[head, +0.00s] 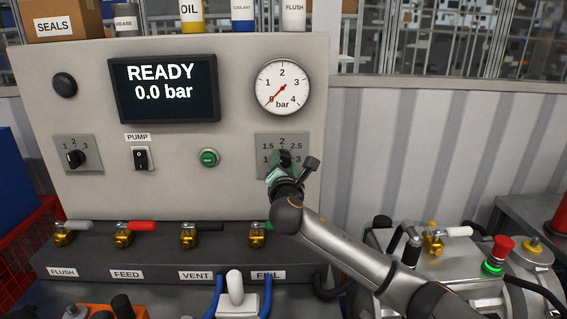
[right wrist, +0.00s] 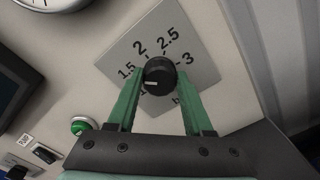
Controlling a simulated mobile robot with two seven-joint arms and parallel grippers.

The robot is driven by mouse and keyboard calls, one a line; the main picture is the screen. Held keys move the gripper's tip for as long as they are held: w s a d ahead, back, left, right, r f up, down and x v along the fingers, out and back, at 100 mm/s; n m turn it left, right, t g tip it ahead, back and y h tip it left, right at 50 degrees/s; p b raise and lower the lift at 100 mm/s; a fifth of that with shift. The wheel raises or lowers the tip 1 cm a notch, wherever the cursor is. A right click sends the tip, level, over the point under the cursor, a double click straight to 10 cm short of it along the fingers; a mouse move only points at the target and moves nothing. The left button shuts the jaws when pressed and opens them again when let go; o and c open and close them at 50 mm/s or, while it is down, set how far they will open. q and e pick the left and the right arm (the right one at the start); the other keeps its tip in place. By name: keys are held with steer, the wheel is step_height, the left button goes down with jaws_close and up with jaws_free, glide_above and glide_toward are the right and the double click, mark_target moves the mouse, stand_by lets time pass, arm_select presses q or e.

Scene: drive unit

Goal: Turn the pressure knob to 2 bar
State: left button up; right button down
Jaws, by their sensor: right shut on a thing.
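The black pressure knob (right wrist: 159,75) sits on a grey plate (right wrist: 207,75) marked 1, 1.5, 2, 2.5 and 3. Its white pointer line faces the 1 side in the right wrist view. My right gripper (right wrist: 159,84) is shut on the knob, one green finger on each side. In the head view the knob (head: 285,157) is partly hidden by my right gripper (head: 279,171). The display (head: 164,88) reads READY, 0.0 bar. The round gauge (head: 282,87) has its red needle at 0. My left gripper is not in view.
Left of the knob are a green button (head: 208,157), the pump switch (head: 141,158) and another rotary knob (head: 75,158). Below, several valves with coloured levers line a ledge, such as the red FEED lever (head: 138,226). A red emergency button (head: 498,248) stands at right.

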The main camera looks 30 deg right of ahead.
steer(key=m, duration=0.4)
steer(key=shift+f+m, duration=0.15)
steer(key=shift+m, duration=0.25)
steer(key=shift+m+b, duration=0.55)
steer(key=shift+m, duration=1.65)
steer(key=shift+c, duration=1.5)
jaws_free()
steer(key=b+v, duration=0.1)
steer(key=v, duration=1.1)
steer(key=shift+s, duration=0.35)
